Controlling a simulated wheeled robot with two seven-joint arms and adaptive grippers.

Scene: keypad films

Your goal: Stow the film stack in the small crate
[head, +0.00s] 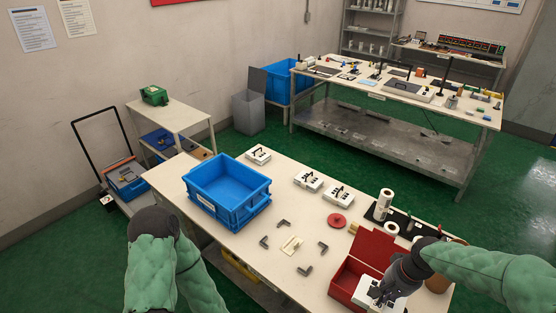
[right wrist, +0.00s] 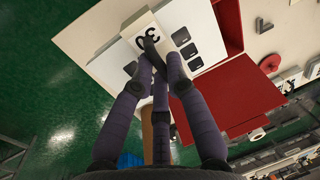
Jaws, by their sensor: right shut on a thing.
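My right gripper (head: 378,291) is shut on the black handle of a white film stack (head: 396,303) at the front right of the table. In the right wrist view the fingers (right wrist: 150,62) meet at that handle, and the stack (right wrist: 208,22) shows black key squares and a tag marked 30. The stack overlaps the open red box (head: 345,289) in the head view; I cannot tell its height. A blue crate (head: 238,213) stands upright at the table's left. More white stacks with black handles (head: 258,155) (head: 308,180) (head: 338,195) lie along the back. My left gripper is out of view.
A round red disc (head: 337,220), dark corner brackets (head: 283,224) and a cream plate (head: 291,245) lie mid-table. White rolls (head: 385,203) stand on a dark tray at the right. The red box's raised lid (head: 374,247) is beside my right arm.

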